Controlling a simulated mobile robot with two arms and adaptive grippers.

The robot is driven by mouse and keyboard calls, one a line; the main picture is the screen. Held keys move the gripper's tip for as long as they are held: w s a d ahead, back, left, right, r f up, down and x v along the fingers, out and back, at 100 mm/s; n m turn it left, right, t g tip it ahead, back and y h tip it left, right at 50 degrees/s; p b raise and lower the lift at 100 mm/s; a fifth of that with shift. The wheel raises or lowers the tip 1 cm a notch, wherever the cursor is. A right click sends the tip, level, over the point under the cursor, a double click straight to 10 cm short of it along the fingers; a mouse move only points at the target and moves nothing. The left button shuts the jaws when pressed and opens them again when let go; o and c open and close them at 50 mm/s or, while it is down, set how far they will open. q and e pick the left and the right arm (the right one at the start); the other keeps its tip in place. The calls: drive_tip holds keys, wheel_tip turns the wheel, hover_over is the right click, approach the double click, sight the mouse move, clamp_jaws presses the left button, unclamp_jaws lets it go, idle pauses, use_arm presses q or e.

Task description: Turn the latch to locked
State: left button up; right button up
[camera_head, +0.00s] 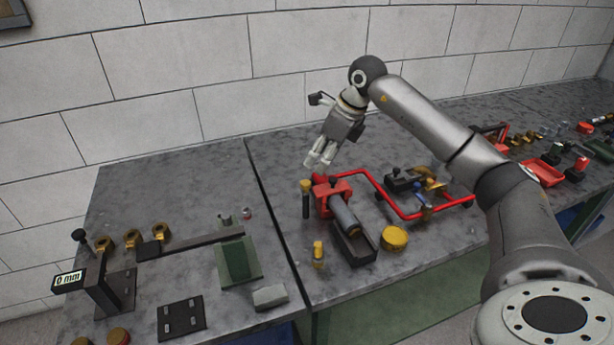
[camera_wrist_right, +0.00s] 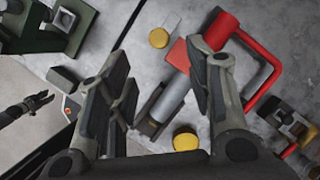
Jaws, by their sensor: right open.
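I cannot tell for sure which part is the latch. A black fixture (camera_head: 402,181) with brass and blue parts lies on the right bench, and it also shows at the right of the wrist view (camera_wrist_right: 288,120). A red clamp-like block (camera_head: 332,194) holds a grey cylinder (camera_head: 345,214) beside it. My right gripper (camera_head: 320,158) is open and empty above the bench, behind the red block. In the wrist view its fingers (camera_wrist_right: 158,70) straddle the grey cylinder from above, apart from it. A small dark claw (camera_wrist_right: 38,104), seemingly my left gripper, shows over the floor.
A bent red pipe (camera_head: 385,203) runs around the black fixture. A yellow cap (camera_head: 394,238) and small brass-topped parts stand near the front. The left bench holds a gauge reading 0 mm (camera_head: 69,281) and a green stand (camera_head: 238,262). Red trays (camera_head: 541,174) lie farther right.

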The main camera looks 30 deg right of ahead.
sight(306, 183)
drive_tip(key=p+x, duration=0.2)
drive_tip(key=x, duration=0.7)
drive_tip(key=shift+a, duration=0.1)
drive_tip(key=c, duration=1.1)
drive_tip(key=shift+o, duration=0.2)
